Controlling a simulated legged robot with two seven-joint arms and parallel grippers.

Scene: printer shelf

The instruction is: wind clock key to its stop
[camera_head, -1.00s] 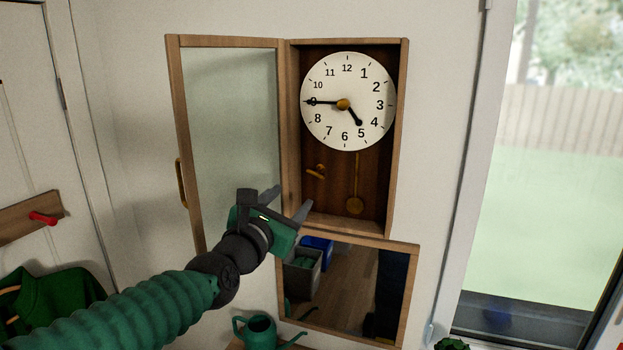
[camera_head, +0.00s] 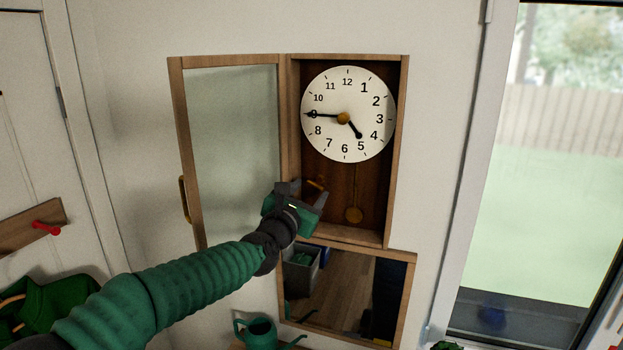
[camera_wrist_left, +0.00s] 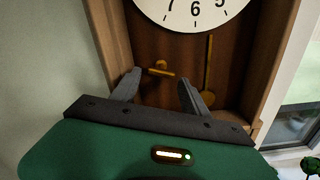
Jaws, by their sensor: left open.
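The wall clock (camera_head: 397,150) is a wooden case with its glass door (camera_head: 232,150) swung open to the left. The white dial (camera_head: 348,95) shows black hands near a quarter to five. The small brass key (camera_head: 316,184) sits low in the case, left of the pendulum (camera_head: 354,214). My left gripper (camera_head: 306,190) is open at the lower left of the case, just below the key. In the left wrist view the key (camera_wrist_left: 158,70) shows ahead, between and beyond the two open fingers (camera_wrist_left: 158,84), apart from them. My right gripper is not in view.
A mirror (camera_head: 345,285) with a wooden frame hangs right below the clock. A green watering can (camera_head: 259,334) stands at the bottom. A window (camera_head: 560,180) is on the right. A red peg (camera_head: 46,226) and green garment (camera_head: 45,300) are at left.

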